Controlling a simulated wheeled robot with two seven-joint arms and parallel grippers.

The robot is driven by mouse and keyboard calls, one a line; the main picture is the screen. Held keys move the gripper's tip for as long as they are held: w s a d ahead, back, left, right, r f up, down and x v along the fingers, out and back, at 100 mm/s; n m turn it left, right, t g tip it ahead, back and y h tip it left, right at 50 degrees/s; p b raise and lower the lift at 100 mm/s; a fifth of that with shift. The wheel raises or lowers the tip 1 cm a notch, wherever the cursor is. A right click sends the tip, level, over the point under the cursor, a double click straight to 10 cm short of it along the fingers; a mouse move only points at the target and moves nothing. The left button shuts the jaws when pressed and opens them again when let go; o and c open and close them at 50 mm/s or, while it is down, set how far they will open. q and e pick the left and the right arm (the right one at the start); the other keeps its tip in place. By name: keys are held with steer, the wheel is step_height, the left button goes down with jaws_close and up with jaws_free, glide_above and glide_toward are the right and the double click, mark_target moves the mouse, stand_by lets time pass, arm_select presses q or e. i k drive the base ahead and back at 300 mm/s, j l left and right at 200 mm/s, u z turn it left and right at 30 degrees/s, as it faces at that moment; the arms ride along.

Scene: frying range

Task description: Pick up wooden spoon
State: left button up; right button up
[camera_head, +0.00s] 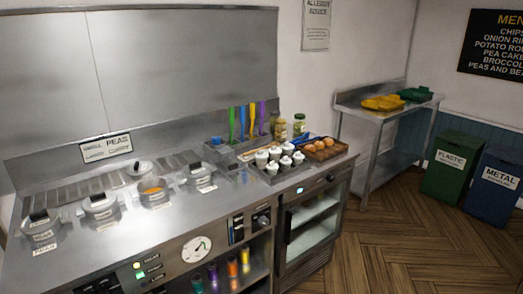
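I cannot make out a wooden spoon anywhere in the head view. Several upright utensils with blue, green, yellow and purple handles (242,122) stand at the back of the steel counter (190,225); their lower ends are too small to tell. Neither of my grippers can be made out. A dark shape is cut off at the bottom left edge, and I cannot tell what it is.
Lidded pots (101,206) and an open pot with orange contents (152,190) sit in the counter. A tray of white-topped containers (276,162), a wooden tray of brown round items (324,149) and jars (299,125) stand right. A side table (372,112) and bins (451,166) lie beyond open floor.

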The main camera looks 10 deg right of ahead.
mark_target(273, 144)
steer(key=i+u, duration=0.25)
steer(key=i, duration=0.2)
steer(key=i+l+u, duration=0.2)
steer(key=i, duration=0.3)
steer(key=i+l+u, duration=0.25)
steer(key=i, duration=0.2)
